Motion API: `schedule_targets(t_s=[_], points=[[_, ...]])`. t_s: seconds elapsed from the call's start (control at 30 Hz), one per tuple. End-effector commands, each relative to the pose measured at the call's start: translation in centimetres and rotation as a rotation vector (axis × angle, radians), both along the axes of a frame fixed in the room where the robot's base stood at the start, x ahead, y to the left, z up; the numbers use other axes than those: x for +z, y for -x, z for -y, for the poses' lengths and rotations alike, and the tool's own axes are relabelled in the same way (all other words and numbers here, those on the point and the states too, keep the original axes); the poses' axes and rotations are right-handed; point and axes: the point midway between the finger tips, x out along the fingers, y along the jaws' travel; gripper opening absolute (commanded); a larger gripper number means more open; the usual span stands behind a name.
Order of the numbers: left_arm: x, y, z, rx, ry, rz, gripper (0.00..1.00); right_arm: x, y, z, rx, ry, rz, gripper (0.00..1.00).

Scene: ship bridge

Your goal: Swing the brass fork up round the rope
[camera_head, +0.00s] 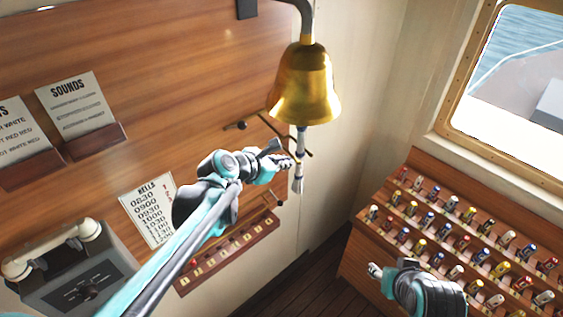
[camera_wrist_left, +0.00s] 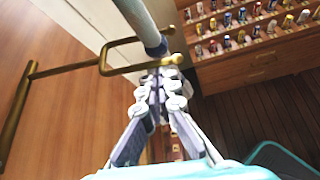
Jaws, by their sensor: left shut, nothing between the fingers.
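The gold bell (camera_head: 305,85) hangs from a dark bracket, with its white and blue rope (camera_head: 301,142) below it. The brass fork (camera_head: 270,124) stands out from the wood wall under the bell. In the left wrist view the fork (camera_wrist_left: 65,70) shows a two-pronged end, with the rope (camera_wrist_left: 145,25) appearing to pass between the prongs. My left gripper (camera_head: 288,163) is shut and empty, just left of the rope below the bell. In the wrist view its fingertips (camera_wrist_left: 160,78) are close under the near prong; contact is unclear. My right gripper (camera_head: 375,270) is low, far from the fork.
A rack of small coloured bottles (camera_head: 460,235) stands at the right under the window. A telephone box (camera_head: 75,280), paper notices (camera_head: 75,105) and a wooden peg strip (camera_head: 225,255) are on the left wall.

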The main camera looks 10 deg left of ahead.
Motion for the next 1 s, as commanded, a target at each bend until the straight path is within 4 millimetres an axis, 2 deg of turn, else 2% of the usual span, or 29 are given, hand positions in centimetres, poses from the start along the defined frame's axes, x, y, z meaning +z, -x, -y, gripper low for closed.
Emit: schedule_targets(t_s=[0.03,0.1,0.4,1.0], points=[[1.1,0.0,0.0,0.001,0.027,-0.021,0.0,0.7,0.0,0.0,0.0,0.0,0.0,0.45],[1.9,0.1,0.2,0.001,0.064,-0.05,0.0,1.1,0.0,0.0,0.0,0.0,0.0,0.45],[4.2,0.3,0.4,0.0,0.166,-0.13,0.0,2.2,0.0,0.0,0.0,0.0,0.0,0.45],[5.1,0.1,0.4,0.004,0.202,-0.148,0.0,2.5,0.0,0.0,0.0,0.0,0.0,0.45]])
